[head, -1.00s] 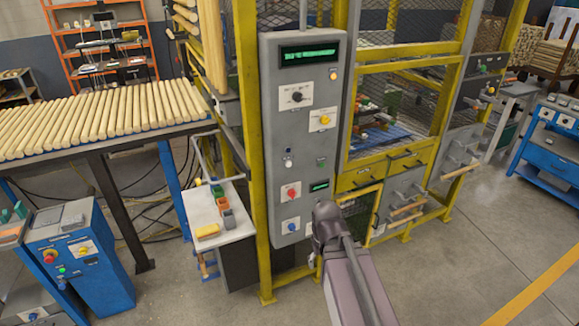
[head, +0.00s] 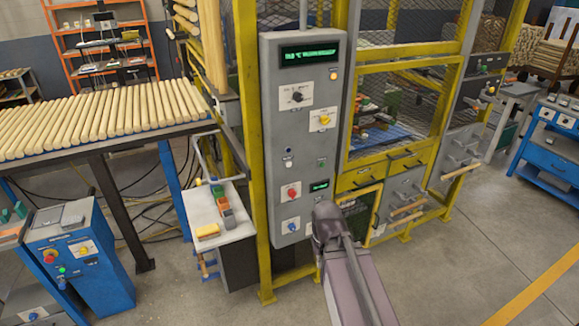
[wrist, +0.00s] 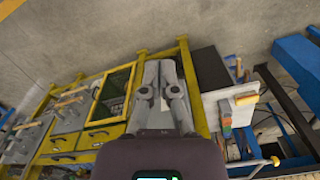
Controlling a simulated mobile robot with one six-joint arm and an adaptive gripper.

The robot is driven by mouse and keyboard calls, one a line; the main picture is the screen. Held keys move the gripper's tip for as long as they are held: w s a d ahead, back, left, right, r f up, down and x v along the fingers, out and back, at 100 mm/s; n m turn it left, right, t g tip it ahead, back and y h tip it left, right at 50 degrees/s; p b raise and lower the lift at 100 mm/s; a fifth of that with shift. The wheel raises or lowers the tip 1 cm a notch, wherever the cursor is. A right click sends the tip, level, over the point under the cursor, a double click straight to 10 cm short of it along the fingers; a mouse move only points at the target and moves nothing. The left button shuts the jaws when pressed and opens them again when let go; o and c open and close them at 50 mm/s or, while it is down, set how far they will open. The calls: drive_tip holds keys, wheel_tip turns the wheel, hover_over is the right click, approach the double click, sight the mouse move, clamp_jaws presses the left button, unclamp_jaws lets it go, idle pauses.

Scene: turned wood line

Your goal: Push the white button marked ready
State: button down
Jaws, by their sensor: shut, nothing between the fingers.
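A tall grey control panel (head: 270,110) stands upright in the middle of the head view. A small white round button (head: 288,163) sits on its left side, below the middle; its label is too small to read. My arm reaches up to the panel's lower right corner. My gripper (wrist: 161,68) shows in the wrist view with its two grey fingers together and nothing between them. In the head view my wrist hides the fingertips. The gripper is below and right of the white button, apart from it. I cannot make out the button in the wrist view.
The panel also carries a black knob (head: 297,96), a yellow knob (head: 324,119), a red knob (head: 291,192), a blue knob (head: 290,225) and a lit green display (head: 308,54). Yellow frame posts (head: 247,130) flank it. A white side table (head: 213,215) stands at left.

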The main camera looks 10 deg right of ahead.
sight(289, 164)
idle(0.6)
drive_tip(key=w+d+f+n+t+h+b, duration=0.1)
drive_tip(key=w+d+n+t+h+b, duration=0.2)
drive_tip(key=w, duration=0.6)
drive_tip(key=w+d+n+t+h+b, duration=0.2)
drive_tip(key=w+n+t+h+b, duration=0.15)
drive_tip(key=w, duration=0.55)
drive_tip(key=w+a+r+n+t+b, duration=0.2)
drive_tip(key=w+n+t, duration=0.1)
drive_tip(key=w+n, duration=0.3)
drive_tip(key=w+a+r+n+t+b, duration=0.2)
drive_tip(key=w+n, duration=0.4)
drive_tip(key=w, duration=0.3)
drive_tip(key=shift+w+a+r+n+t, duration=0.15)
drive_tip(key=shift+a+r+n+t, duration=0.2)
drive_tip(key=shift+a+t, duration=0.6)
drive_tip(key=shift+w+d, duration=0.1)
drive_tip(key=shift+d, duration=0.15)
drive_tip(key=shift+w+a, duration=0.45)
drive_tip(key=shift+w, duration=0.9)
drive_tip(key=shift+w+a, duration=0.4)
drive_tip(key=shift+w, duration=1)
drive_tip(key=shift+w+a, duration=0.45)
drive_tip(key=shift+w, duration=0.9)
